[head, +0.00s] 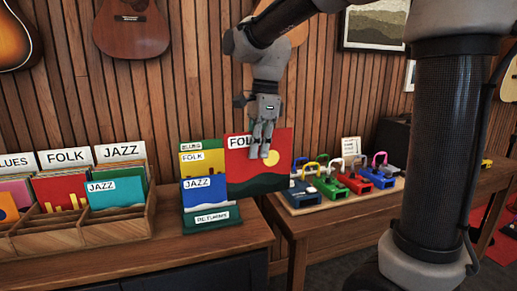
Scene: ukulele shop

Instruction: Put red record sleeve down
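The red record sleeve (238,168) has a FOLK label, a yellow sun and dark green hills. It is upright and hangs from my gripper (259,152), whose fingers overlap its upper middle and look closed on it. The sleeve is just right of a green returns stand (211,220), close to or overlapping its right edge in the picture; I cannot tell whether they touch. The stand holds a green BLUES sleeve (212,145), a yellow FOLK sleeve (212,160) and a blue JAZZ sleeve (206,190).
A wooden record bin (119,232) with BLUES, FOLK and JAZZ dividers stands left on the same table (190,252). On the right table, a wooden tray (308,209) carries several coloured clamp-like items. Ukuleles hang on the slatted wall.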

